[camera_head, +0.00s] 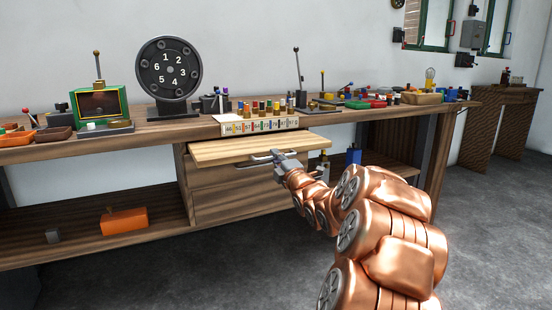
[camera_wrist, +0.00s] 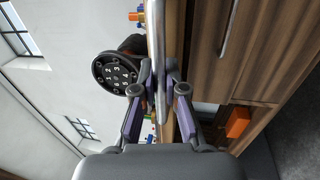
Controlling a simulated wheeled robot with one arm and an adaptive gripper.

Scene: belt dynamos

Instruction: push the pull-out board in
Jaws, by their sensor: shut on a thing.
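The pull-out board (camera_head: 225,150) is a pale wooden slab that sticks out from under the workbench top, above the drawer front. A metal bar handle (camera_head: 257,161) runs along its front edge. My gripper (camera_head: 279,161) is at the middle of that edge, shut on the handle. In the wrist view the handle (camera_wrist: 156,50) passes between the two fingers of my gripper (camera_wrist: 159,92), with the board's edge beside it. The exact finger contact is partly hidden.
The workbench (camera_head: 150,134) carries a numbered dial (camera_head: 168,70), a green-framed meter (camera_head: 100,103) and a numbered strip with several spools (camera_head: 262,126) just above the board. A wooden drawer front (camera_head: 240,200) lies below. An orange block (camera_head: 124,220) rests on the lower shelf. Floor at right is clear.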

